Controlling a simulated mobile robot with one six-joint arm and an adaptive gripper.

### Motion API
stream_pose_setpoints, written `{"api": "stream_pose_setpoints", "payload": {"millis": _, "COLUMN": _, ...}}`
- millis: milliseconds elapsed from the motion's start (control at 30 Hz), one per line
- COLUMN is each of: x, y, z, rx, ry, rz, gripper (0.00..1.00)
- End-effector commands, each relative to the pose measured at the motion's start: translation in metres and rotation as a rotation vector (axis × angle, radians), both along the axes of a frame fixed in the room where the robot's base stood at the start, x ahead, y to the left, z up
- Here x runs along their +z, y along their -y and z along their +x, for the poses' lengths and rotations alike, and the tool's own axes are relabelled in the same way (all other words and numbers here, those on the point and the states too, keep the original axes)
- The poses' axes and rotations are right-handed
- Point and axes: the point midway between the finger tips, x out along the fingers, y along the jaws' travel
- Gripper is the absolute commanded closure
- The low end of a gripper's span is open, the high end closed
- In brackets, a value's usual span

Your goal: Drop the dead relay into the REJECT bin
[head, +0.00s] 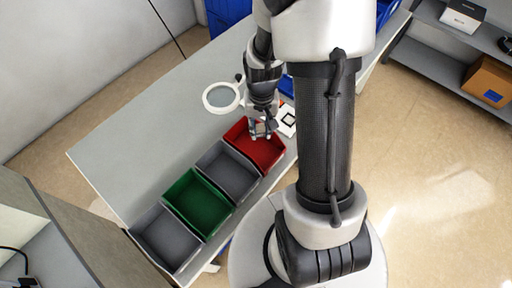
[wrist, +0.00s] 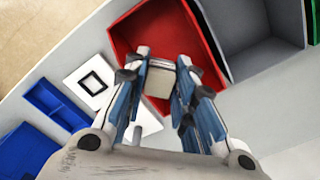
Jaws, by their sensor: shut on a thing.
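My gripper (head: 261,133) is over the red bin (head: 265,152), at the far end of a row of bins on the table. In the wrist view my gripper (wrist: 160,80) is shut on a small pale block-shaped relay (wrist: 159,83). The relay is held between the fingertips, and the red bin (wrist: 190,22) lies beneath and beyond it. I cannot read any label on the bin. The part of the bin's floor that shows looks empty; the rest is hidden by the gripper.
Next to the red bin are a grey bin (head: 228,172), a green bin (head: 197,203) and another grey bin (head: 166,238). A white ring-shaped magnifier (head: 221,98) stands behind. A white card with a black square (wrist: 92,82) and a blue tray (wrist: 55,105) lie beside the red bin.

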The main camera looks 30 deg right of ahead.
Motion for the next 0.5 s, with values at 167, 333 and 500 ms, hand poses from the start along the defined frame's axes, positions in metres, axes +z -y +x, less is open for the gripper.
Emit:
{"api": "stream_pose_setpoints", "payload": {"millis": 167, "x": 0.0004, "y": 0.0001, "z": 0.0002, "rx": 0.000, "ry": 0.000, "rz": 0.000, "gripper": 0.66}}
{"api": "stream_pose_setpoints", "payload": {"millis": 333, "x": 0.0004, "y": 0.0001, "z": 0.0002, "rx": 0.000, "ry": 0.000, "rz": 0.000, "gripper": 0.55}}
{"api": "stream_pose_setpoints", "payload": {"millis": 500, "x": 0.0003, "y": 0.0000, "z": 0.0001, "rx": 0.000, "ry": 0.000, "rz": 0.000, "gripper": 0.52}}
